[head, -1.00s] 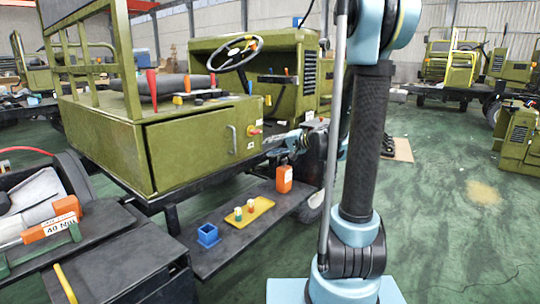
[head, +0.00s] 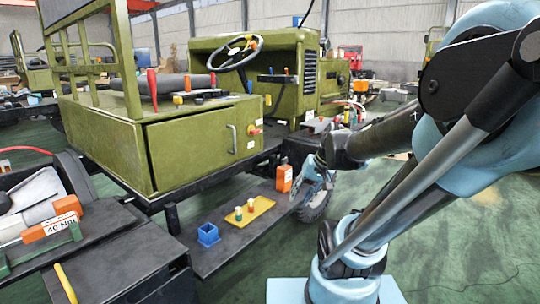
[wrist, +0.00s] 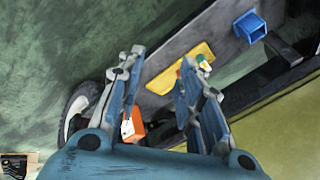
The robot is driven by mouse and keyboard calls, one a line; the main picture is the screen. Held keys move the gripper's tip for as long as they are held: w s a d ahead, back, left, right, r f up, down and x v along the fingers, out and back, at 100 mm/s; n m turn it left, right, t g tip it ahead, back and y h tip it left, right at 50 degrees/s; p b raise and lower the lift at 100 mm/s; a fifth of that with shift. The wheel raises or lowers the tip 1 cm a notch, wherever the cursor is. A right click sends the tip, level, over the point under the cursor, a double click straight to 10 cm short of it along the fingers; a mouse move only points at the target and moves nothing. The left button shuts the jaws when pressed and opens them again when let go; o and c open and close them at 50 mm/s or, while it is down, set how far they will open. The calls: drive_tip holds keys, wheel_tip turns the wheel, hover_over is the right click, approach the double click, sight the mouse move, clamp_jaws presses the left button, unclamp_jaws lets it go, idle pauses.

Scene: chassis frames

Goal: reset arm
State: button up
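My gripper (head: 317,177) hangs at the right end of the dark side step (head: 228,258), beside the orange bottle (head: 284,178). In the wrist view my gripper (wrist: 163,72) has its two fingers spread apart, with nothing held between them. The orange bottle (wrist: 134,128) shows there partly behind the left finger. My arm reaches in from the right of the head view, with its upper part leaning far to the right.
The step carries a yellow tray (head: 262,208) with small pegs and a blue open box (head: 208,235). The green vehicle body (head: 190,150) stands close behind. A wheel (head: 316,207) is just below my gripper. Green floor lies open at the right.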

drive_tip(key=s+d+f+g+h, duration=0.1)
drive_tip(key=s+d+f+h, duration=0.3)
drive_tip(key=s+d, duration=0.4)
drive_tip(key=shift+s+f+n, duration=0.2)
drive_tip(key=shift+s+n, duration=0.2)
drive_tip(key=shift+s, duration=0.6)
drive_tip(key=shift+d, duration=0.1)
